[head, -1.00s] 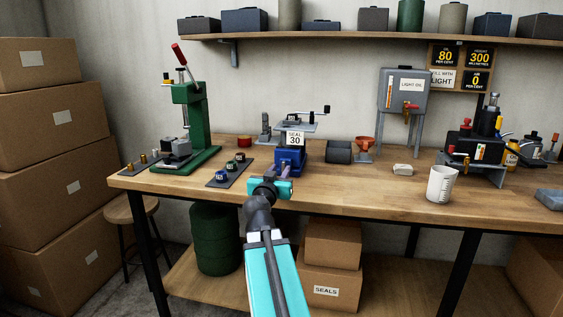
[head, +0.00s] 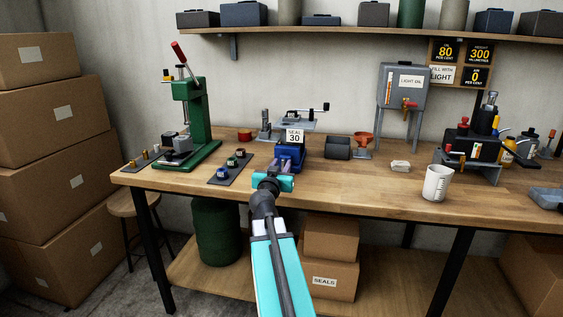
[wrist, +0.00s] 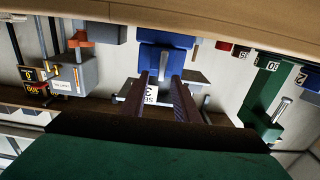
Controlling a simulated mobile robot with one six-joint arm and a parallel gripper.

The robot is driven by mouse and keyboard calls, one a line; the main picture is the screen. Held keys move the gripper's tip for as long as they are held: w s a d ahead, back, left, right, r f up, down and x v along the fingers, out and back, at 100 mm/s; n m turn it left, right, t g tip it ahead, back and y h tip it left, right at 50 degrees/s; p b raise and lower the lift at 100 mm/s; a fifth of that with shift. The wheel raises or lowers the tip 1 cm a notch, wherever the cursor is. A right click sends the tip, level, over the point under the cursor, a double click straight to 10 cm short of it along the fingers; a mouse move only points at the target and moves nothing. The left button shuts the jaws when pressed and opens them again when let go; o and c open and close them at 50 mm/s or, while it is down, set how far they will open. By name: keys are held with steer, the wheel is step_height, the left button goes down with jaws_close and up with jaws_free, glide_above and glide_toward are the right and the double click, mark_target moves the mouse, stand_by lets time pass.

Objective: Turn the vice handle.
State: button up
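The blue vice (head: 289,157) stands near the front edge of the wooden bench.
A green press (head: 190,105) stands left, with a mat of small parts (head: 230,167) between. A white cup (head: 437,183) stands farther right. The bench front between vice and cup is mostly clear.

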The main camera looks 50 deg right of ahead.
steer(key=shift+p+x, duration=0.3)
steer(key=shift+x, duration=0.8)
jaws_close()
steer(key=shift+a, duration=0.3)
steer(key=shift+d, duration=0.2)
